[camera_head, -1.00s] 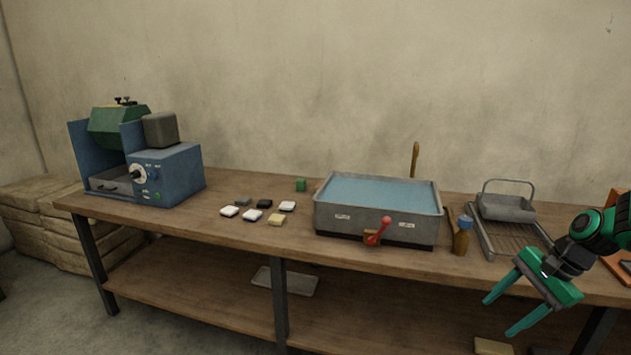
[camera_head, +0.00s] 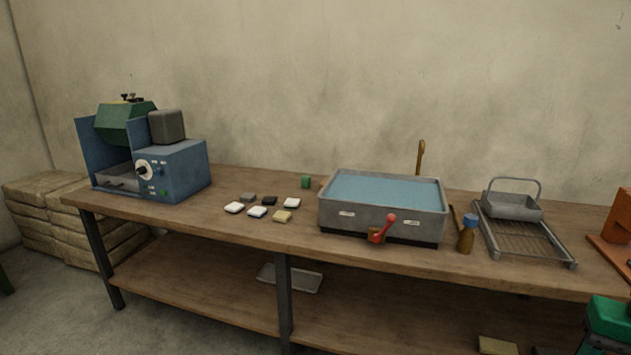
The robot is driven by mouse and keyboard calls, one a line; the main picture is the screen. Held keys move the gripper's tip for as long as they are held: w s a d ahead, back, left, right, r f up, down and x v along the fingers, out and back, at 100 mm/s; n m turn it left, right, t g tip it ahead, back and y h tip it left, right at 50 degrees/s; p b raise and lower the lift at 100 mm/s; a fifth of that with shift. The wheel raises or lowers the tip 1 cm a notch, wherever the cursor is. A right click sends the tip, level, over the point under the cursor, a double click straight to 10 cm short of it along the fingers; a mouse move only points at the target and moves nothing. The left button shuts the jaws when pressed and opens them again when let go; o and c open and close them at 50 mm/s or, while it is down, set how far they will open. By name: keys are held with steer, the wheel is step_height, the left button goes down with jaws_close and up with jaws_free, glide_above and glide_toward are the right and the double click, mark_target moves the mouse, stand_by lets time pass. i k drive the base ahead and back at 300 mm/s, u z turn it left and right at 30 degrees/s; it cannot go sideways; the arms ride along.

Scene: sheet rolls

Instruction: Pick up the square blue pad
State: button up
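Several small square pads lie flat on the wooden bench, left of the water tray. One pad (camera_head: 257,212) in the front row has a pale top with a bluish edge. I cannot make out a pad that is plainly blue all over. A white pad (camera_head: 234,207) is to its left and a cream pad (camera_head: 282,216) to its right. Behind them are a grey pad (camera_head: 247,197), a black pad (camera_head: 269,201) and another white pad (camera_head: 292,203). Only a green and dark part of my arm shows at the bottom right corner, far from the pads; no gripper fingers are visible.
The water tray (camera_head: 335,215) with a red lever stands mid-bench. A blue machine (camera_head: 180,172) stands at the left and a small green block (camera_head: 306,182) behind the pads. A blue-capped bottle (camera_head: 466,236) and wire rack (camera_head: 520,240) are at the right. Bench around the pads is clear.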

mark_target(256, 212)
steer(key=z, duration=0.05)
steer(key=k, duration=0.55)
steer(key=u, duration=0.65)
steer(key=i, duration=2.1)
steer(key=u, duration=0.05)
